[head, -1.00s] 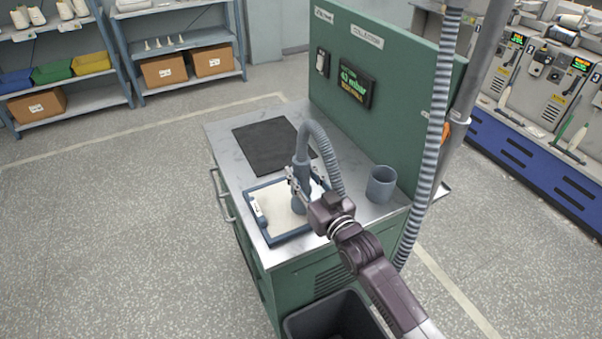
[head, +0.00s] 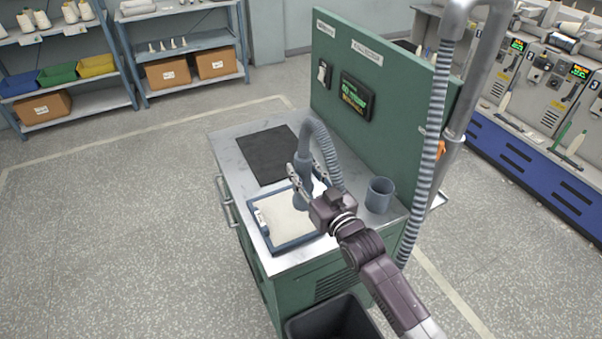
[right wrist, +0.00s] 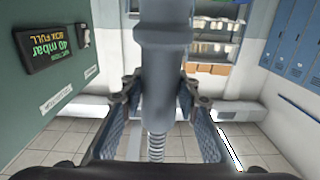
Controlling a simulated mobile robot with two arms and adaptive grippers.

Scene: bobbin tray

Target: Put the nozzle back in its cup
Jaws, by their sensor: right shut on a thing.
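The nozzle (head: 302,190) is a blue-grey tube on the end of a ribbed hose (head: 326,148). My right gripper (head: 303,180) is shut around it and holds it upright over the right part of the tray (head: 262,232). In the right wrist view the nozzle (right wrist: 165,60) stands between the two fingers of the gripper (right wrist: 163,95). The nozzle's lower end is partly hidden by the gripper in the head view. The cup (head: 379,196), blue-grey and round, stands on the bench to the right of the tray. My left gripper is not in view.
The metal bench top (head: 232,150) carries a black mat (head: 266,153) behind the tray. A green panel (head: 400,110) with a display (head: 357,97) rises along the bench's back right side. A ribbed vertical hose (head: 432,150) hangs right of it. A dark bin (head: 300,325) stands in front.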

